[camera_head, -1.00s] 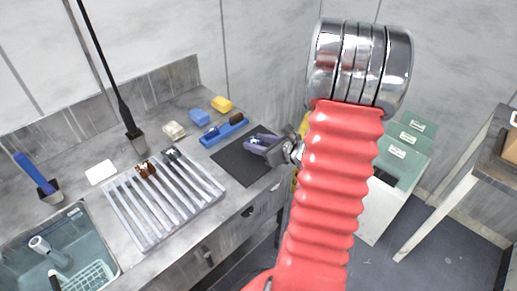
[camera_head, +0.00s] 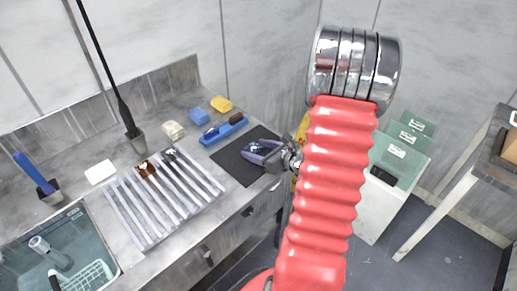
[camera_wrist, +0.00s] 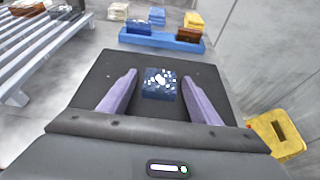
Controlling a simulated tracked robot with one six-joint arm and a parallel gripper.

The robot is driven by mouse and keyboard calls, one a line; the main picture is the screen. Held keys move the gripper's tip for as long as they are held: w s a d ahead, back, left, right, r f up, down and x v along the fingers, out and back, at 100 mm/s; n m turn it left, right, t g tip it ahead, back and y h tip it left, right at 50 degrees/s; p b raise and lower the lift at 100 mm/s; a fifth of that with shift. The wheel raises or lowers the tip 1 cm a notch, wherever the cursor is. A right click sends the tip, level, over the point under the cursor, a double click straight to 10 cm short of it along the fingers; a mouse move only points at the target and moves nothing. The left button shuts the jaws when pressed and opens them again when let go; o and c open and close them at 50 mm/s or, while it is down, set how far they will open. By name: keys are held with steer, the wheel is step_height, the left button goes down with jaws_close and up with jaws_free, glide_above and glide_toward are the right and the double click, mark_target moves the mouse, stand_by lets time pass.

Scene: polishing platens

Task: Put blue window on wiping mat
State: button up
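The blue window (camera_wrist: 160,86) is a small dark blue block with white glints. It lies on the dark wiping mat (camera_wrist: 95,75), between my gripper's purple fingers. My gripper (camera_wrist: 159,90) is open, with a gap on each side of the block. In the head view the blue window (camera_head: 256,149) shows small between the fingers of my gripper (camera_head: 255,152), over the wiping mat (camera_head: 233,166) near the counter's right end.
A blue tray (camera_head: 224,133) with a blue and a brown block stands behind the mat. A slatted rack (camera_head: 150,212) holds brown and dark blue pieces at left. Blue (camera_head: 199,117) and yellow (camera_head: 221,104) blocks sit along the back. The sink (camera_head: 62,250) is at front left.

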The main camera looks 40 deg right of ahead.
steer(key=shift+r, duration=0.15)
steer(key=shift+s+r, duration=0.1)
steer(key=shift+s, duration=0.15)
steer(key=v, duration=1.1)
steer(key=shift+s+r, duration=0.1)
steer(key=shift+s, duration=0.1)
stand_by(0.5)
